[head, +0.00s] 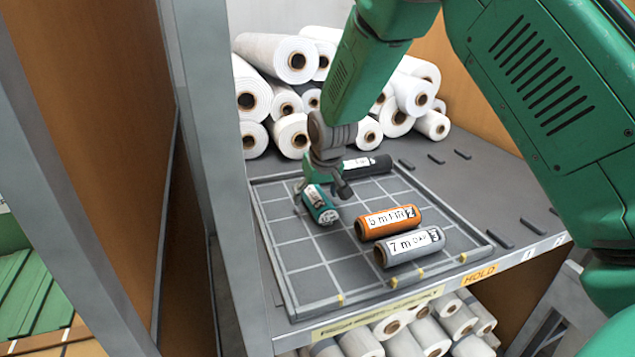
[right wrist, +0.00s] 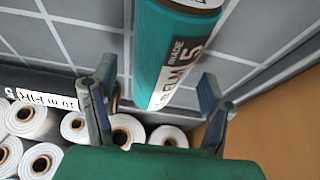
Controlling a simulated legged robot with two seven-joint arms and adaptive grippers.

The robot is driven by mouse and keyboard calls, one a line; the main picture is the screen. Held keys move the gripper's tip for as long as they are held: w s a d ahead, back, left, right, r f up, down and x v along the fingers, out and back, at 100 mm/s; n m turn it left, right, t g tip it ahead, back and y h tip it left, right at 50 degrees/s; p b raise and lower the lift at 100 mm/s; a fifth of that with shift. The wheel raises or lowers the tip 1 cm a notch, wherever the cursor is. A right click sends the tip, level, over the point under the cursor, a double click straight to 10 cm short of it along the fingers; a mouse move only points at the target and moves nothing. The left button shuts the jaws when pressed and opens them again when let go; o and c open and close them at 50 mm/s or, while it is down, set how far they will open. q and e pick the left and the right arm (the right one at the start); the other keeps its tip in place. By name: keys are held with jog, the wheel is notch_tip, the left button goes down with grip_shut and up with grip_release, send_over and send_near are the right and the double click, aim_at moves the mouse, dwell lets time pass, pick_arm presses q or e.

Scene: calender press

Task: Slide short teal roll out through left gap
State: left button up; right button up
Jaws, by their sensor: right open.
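The short teal roll (head: 320,205) lies on the gridded tray (head: 300,255), in its left part. In the right wrist view the teal roll (right wrist: 172,50) shows a white label end towards my gripper. My right gripper (head: 325,187) is above and beside the roll in the head view. Its two fingers are apart, and in the right wrist view (right wrist: 155,100) the roll's near end shows between them; contact cannot be told. My left gripper is not in view.
An orange roll (head: 388,222) and a grey roll (head: 409,248) lie right of the teal roll. A black roll (head: 368,166) lies behind. White rolls (head: 285,60) are stacked at the back. A grey post (head: 205,90) stands left. The tray's front left is clear.

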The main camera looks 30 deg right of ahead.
aim_at(353, 273)
jog(key=shift+w+d+f, duration=0.2)
jog(key=shift+f, duration=0.25)
jog(key=shift+w+d+f, duration=0.15)
jog(key=shift+f, duration=0.3)
jog(key=shift+a, duration=0.1)
jog(key=shift+a, duration=0.1)
jog(key=c, duration=1.3)
jog(key=shift+s+a+r, duration=0.1)
jog(key=shift+s+a, duration=0.3)
jog(key=shift+s, duration=1.2)
jog(key=shift+s+a+f, duration=0.1)
jog(key=shift+s+a, duration=0.3)
jog(key=shift+s, duration=1.25)
jog(key=shift+s+a+r, duration=0.1)
jog(key=shift+s+a, duration=0.3)
jog(key=shift+s, duration=1.2)
jog(key=shift+s+a, duration=0.4)
jog(key=shift+s, duration=1.2)
jog(key=shift+s+a, duration=0.45)
jog(key=shift+s, duration=1.15)
jog(key=shift+s+a, duration=0.4)
jog(key=shift+s, duration=1.2)
jog(key=shift+s+a, duration=0.15)
jog(key=shift+s, duration=0.55)
jog(key=shift+s+a, duration=0.15)
jog(key=shift+s, duration=0.5)
